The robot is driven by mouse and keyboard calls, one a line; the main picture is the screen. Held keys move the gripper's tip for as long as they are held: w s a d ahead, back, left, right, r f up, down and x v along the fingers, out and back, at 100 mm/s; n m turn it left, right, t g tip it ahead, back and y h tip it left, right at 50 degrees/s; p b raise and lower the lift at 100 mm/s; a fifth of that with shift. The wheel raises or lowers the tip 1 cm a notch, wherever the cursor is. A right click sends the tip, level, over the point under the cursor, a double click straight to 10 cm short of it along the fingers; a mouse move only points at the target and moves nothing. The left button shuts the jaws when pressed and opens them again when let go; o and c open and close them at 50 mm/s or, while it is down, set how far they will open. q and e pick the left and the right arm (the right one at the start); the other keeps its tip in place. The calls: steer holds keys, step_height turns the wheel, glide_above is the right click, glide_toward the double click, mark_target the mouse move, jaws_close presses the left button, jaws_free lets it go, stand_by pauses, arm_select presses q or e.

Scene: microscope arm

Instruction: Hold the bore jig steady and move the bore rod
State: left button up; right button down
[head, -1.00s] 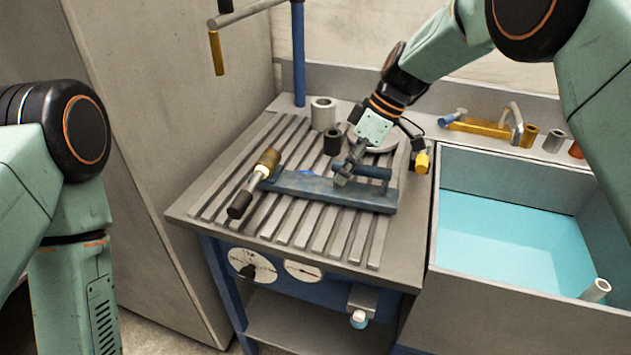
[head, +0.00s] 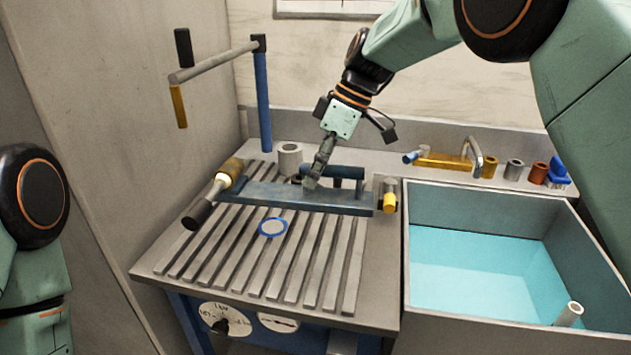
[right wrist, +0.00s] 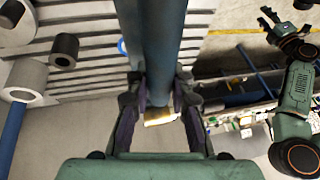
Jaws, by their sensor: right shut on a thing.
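The bore jig (head: 268,194) is a long blue bar with a raised round handle (head: 345,172), lying across the slatted table. My right gripper (head: 313,180) is at the handle. In the right wrist view its fingers (right wrist: 161,105) are shut around the blue-grey cylinder (right wrist: 158,35). What looks like the bore rod (head: 219,185), with a yellow-brown end and a black end, lies at the jig's left end; whether it sits in the jig I cannot tell. My left arm is at the head view's left edge, its gripper outside that picture. A small dark gripper (right wrist: 270,20) shows in the right wrist view, its opening unclear.
A blue-rimmed disc (head: 273,228) lies in front of the jig. A grey hollow cylinder (head: 289,158) and a dark ring (head: 296,180) stand close behind it. A water basin (head: 480,309) is at right.

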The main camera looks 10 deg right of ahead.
mark_target(312, 195)
steer(key=shift+s+a+r, duration=0.1)
steer(key=shift+r, duration=0.15)
steer(key=shift+f+b, duration=0.3)
steer(key=shift+f, duration=0.55)
steer(key=shift+f+b, duration=0.3)
steer(key=shift+f, duration=1.05)
steer(key=shift+f+b, duration=1.1)
steer(key=shift+f, duration=1.35)
steer(key=shift+f, duration=0.35)
steer(key=shift+f, duration=0.15)
